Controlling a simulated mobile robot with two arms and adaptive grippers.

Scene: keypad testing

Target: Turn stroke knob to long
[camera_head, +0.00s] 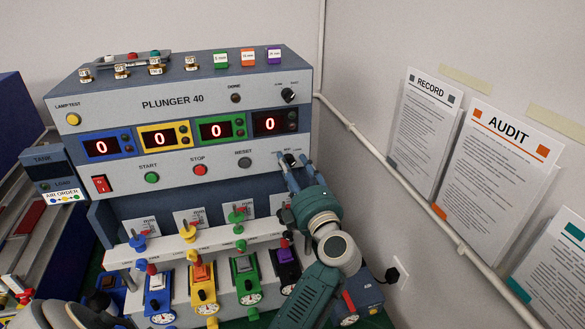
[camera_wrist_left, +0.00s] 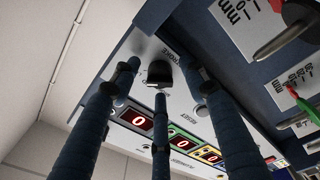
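The stroke knob (camera_head: 290,160) is a small black knob at the right end of the lower row on the grey PLUNGER 40 panel. In the left wrist view the black knob (camera_wrist_left: 160,73) sits beside the printed word STROKE. Which way its pointer faces is not clear. My left gripper (camera_head: 287,171) is at the knob. In the wrist view its three dark blue fingers (camera_wrist_left: 158,80) are spread around the knob, with gaps visible at the sides. Whether any fingertip touches it cannot be told. My right gripper is not recognisable in either view.
A second black knob (camera_head: 288,95) is higher on the panel. Coloured plunger stations (camera_head: 245,275) stand below. A wall with a pipe (camera_head: 385,160) and paper sheets (camera_head: 495,165) is at right.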

